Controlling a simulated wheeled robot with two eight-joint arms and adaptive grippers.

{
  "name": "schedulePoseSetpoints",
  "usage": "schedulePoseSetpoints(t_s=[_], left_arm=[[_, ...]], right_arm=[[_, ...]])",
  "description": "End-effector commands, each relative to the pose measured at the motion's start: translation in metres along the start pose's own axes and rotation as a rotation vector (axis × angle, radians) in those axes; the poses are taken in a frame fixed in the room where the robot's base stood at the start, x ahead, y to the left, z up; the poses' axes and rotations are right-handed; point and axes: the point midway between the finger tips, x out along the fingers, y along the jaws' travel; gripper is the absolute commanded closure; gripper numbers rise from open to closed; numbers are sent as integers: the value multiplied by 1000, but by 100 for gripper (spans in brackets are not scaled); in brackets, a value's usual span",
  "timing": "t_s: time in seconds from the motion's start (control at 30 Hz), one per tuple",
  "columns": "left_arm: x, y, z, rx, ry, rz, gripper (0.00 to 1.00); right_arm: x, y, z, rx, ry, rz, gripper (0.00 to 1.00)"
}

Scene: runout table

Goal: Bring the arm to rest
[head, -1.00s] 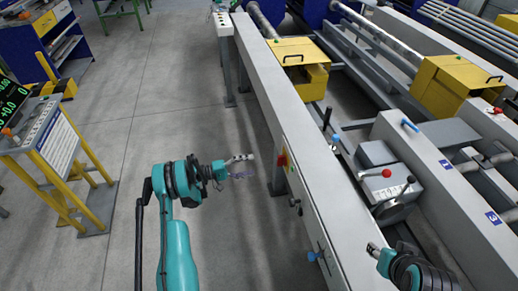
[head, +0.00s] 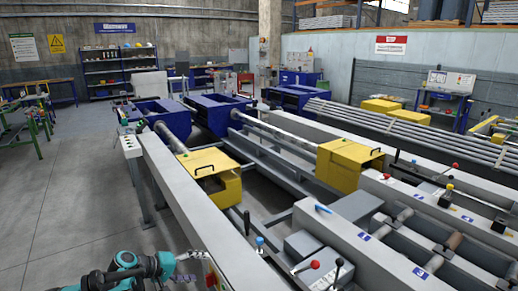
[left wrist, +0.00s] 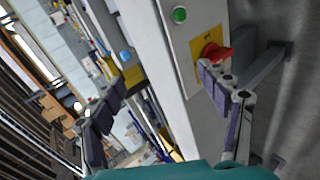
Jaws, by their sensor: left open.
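My left arm, teal and black, comes in at the bottom left of the head view. Its gripper (head: 188,266) is beside the near side of the grey runout table (head: 185,200). A green button (left wrist: 180,15) is above the switch. My right gripper is not in the head view.
Yellow housings (head: 212,174) and (head: 348,165) sit on the machine. Levers with red (head: 315,265) and black knobs rise at the front right. Grey floor (head: 60,200) is clear at the left. Shelves (head: 125,70) and blue cabinets stand at the back.

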Motion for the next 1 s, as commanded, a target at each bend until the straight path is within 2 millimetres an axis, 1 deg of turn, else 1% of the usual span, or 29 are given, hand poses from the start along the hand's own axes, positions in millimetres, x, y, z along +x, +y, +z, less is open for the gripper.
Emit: schedulePoseSetpoints(t_s=[0.03,0.17,0.2,0.27,0.3,0.43,0.57,0.7,0.9,1.0], left_arm=[[-5,12,13,21,0,-37,24],[-20,31,42,76,13,-136,24],[-26,36,52,95,17,-165,24],[-34,41,67,125,25,-209,24],[-39,45,77,146,28,-238,24],[-58,52,110,217,46,-328,24],[-79,52,144,296,65,-415,24],[-101,48,178,388,87,-502,24],[-131,31,222,533,124,-616,24],[-143,20,239,602,143,-663,24]], right_arm=[[0,0,0,0,0,0,60],[0,0,0,0,0,0,60],[0,0,0,0,0,0,60],[0,0,0,0,0,0,60],[0,0,0,0,0,0,60],[0,0,0,0,0,0,60],[0,0,0,0,0,0,60],[0,0,0,0,0,0,60],[0,0,0,0,0,0,60],[0,0,0,0,0,0,60]])
